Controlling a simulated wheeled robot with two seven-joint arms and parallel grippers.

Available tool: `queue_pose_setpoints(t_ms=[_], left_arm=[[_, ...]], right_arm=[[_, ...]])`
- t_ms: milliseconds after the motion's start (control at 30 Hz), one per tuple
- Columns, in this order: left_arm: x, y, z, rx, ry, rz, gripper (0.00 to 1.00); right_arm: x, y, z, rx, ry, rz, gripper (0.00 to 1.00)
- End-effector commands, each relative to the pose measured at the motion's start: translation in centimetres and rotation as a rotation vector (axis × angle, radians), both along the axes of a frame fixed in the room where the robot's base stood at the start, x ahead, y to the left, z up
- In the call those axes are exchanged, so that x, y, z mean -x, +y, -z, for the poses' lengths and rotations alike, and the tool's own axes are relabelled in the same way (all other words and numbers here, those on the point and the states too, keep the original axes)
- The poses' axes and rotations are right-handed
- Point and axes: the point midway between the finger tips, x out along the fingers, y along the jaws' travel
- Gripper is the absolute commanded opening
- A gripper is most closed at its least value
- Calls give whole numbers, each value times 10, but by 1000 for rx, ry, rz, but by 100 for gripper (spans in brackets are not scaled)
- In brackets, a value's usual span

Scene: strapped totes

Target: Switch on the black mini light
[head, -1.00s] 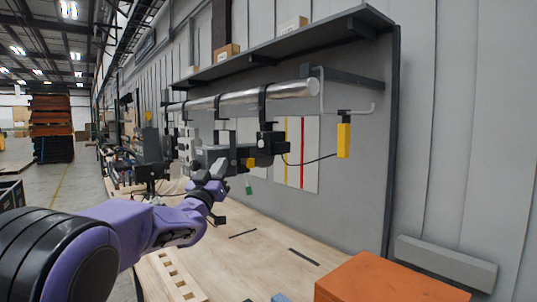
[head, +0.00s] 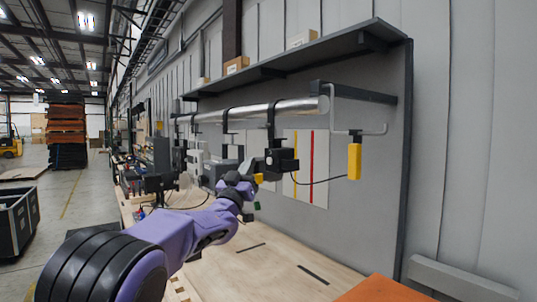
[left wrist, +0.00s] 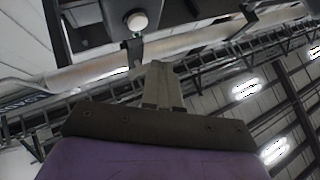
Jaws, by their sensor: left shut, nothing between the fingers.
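A black mini light (head: 281,160) hangs by a black strap from the silver rail (head: 262,112). In the left wrist view its dark body (left wrist: 90,22) fills the upper left, with a round pale knob or lens (left wrist: 137,22) on the side facing me. My left gripper (head: 256,168) is just left of the light in the head view, shut and empty. In the left wrist view its closed fingers (left wrist: 161,70) point up, below and right of the round part, with a visible gap in the picture. Whether they touch the light's body I cannot tell. My right gripper is not in view.
A yellow block (head: 354,163) hangs from a hook at right, with a dark cable running to the light. Other devices hang farther along the rail. A dark shelf (head: 310,48) is above. The wooden bench (head: 270,262) below is mostly bare; an orange box (head: 385,290) stands at front right.

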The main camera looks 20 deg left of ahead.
Motion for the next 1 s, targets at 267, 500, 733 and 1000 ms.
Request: queue_pose_setpoints(t_ms=[267, 500, 733, 1000], left_arm=[[-24, -15, -2, -1, 1, 1, 0], [-27, -16, 0, 1, 1, -1, 0], [-27, -16, 0, 0, 1, 0, 0], [-27, -16, 0, 0, 1, 0, 0]], right_arm=[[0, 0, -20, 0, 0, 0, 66], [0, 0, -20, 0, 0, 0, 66], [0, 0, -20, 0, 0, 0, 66], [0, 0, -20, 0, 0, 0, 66]])
